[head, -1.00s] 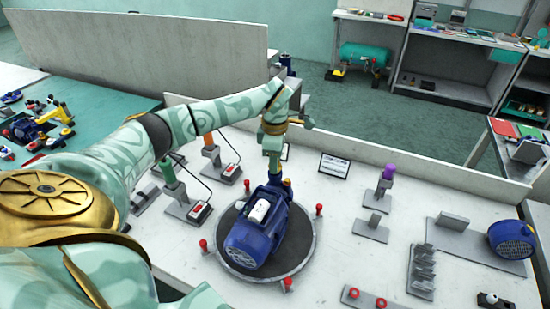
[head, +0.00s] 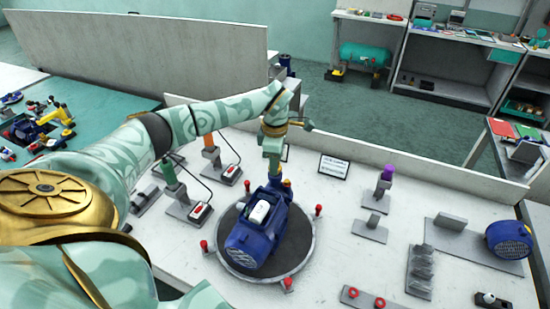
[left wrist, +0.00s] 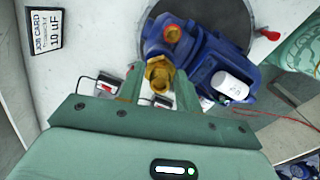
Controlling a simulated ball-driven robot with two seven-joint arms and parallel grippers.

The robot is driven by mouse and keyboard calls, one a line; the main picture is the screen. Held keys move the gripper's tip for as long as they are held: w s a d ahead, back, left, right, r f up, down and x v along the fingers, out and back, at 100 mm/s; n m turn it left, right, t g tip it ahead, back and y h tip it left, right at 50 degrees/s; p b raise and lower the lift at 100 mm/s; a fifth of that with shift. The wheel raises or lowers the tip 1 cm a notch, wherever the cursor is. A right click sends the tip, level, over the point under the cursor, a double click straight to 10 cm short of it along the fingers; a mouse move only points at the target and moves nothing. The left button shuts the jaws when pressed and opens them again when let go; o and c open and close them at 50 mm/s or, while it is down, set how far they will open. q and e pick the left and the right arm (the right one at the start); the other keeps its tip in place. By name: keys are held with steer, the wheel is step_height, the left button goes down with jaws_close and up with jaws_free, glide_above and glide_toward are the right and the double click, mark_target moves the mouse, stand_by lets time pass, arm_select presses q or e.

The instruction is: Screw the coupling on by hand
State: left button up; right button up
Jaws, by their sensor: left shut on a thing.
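My left gripper (head: 273,172) points down over the pump's far end. In the left wrist view, its two fingers are shut on a brass hex coupling (left wrist: 159,72), which lies against the pump's blue end. I cannot tell whether its thread is engaged. My right gripper is in neither view.
Red knobs (head: 319,210) ring the turntable. Stands with a green (head: 166,170) and an orange-topped tool are at left. A job card (head: 333,166), a purple-topped stand (head: 387,174) and grey fixtures (head: 421,270) are at right. A low wall (head: 420,160) edges the bench.

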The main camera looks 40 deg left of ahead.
arm_select(q)
steer(key=shift+f, duration=0.2)
stand_by(0.4)
steer(key=o, duration=1.1)
steer(key=shift+r, duration=0.1)
step_height(320, 180, up, 6)
steer(key=p, duration=0.5)
steer(key=shift+p, duration=0.35)
step_height(320, 180, up, 16)
steer(key=shift+r+p, duration=0.1)
steer(key=shift+p, duration=0.7)
